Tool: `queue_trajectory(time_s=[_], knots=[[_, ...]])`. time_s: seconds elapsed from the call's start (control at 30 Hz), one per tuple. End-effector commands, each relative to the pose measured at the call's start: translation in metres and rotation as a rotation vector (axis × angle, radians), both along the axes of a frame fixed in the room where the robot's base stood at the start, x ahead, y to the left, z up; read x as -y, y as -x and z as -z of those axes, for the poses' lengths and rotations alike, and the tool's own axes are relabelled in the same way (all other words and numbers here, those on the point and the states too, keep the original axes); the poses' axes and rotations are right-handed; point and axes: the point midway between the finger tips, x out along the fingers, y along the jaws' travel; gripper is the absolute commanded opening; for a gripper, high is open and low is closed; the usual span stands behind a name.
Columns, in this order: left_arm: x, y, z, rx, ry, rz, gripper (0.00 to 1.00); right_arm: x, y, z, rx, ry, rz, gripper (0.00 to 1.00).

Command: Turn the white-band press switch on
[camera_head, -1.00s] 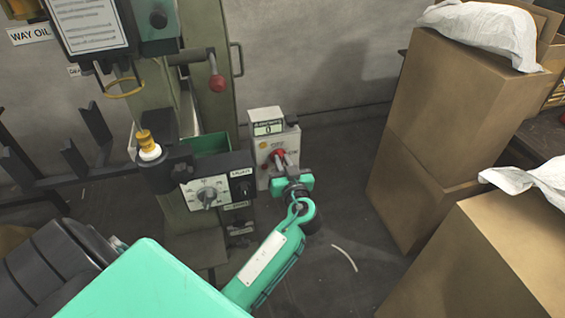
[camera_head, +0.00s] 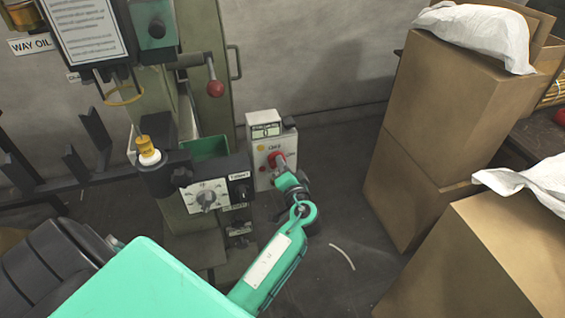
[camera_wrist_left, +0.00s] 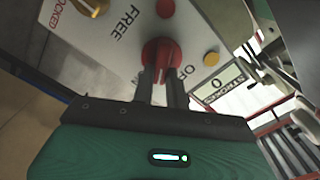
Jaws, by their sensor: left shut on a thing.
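A light grey control box (camera_head: 256,150) stands beside the green press column. Its red rotary switch (camera_head: 277,159) is on the front face, with a small display reading 0 above it. The red switch also shows in the wrist view (camera_wrist_left: 161,54), near the printed word FREE and a partly hidden label. My left gripper (camera_head: 281,167) reaches the box from the front right. Its two dark fingers are shut on the switch knob, as the wrist view shows (camera_wrist_left: 161,77). The fingers and the gripper hide part of the knob and its lettering. My right gripper is out of view.
A panel with a white-faced dial (camera_head: 206,197) sits left of the box. A red-ball lever (camera_head: 215,88) sticks out above. Stacked cardboard boxes (camera_head: 435,120) stand to the right. Bare floor lies between the control box and the cartons.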

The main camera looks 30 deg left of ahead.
Motion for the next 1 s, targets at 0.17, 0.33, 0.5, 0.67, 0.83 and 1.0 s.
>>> queue_trajectory(time_s=[0.17, 0.33, 0.5, 0.67, 0.83, 1.0], knots=[[0.001, -0.001, -0.001, -0.126, -0.107, 0.001, 0.00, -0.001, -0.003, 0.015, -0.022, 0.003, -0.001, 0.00], [0.002, -0.002, 0.001, -0.236, -0.202, 0.002, 0.00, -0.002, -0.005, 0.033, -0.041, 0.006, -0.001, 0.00], [0.002, -0.002, 0.003, -0.326, -0.279, 0.002, 0.00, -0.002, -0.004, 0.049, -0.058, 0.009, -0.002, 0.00], [0.002, -0.002, 0.005, -0.388, -0.331, 0.002, 0.00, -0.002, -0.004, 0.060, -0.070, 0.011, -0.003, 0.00], [0.002, -0.002, 0.006, -0.427, -0.364, 0.002, 0.00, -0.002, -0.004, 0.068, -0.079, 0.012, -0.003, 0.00], [0.003, -0.002, 0.007, -0.444, -0.380, 0.002, 0.00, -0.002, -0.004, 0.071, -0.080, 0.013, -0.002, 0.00]])
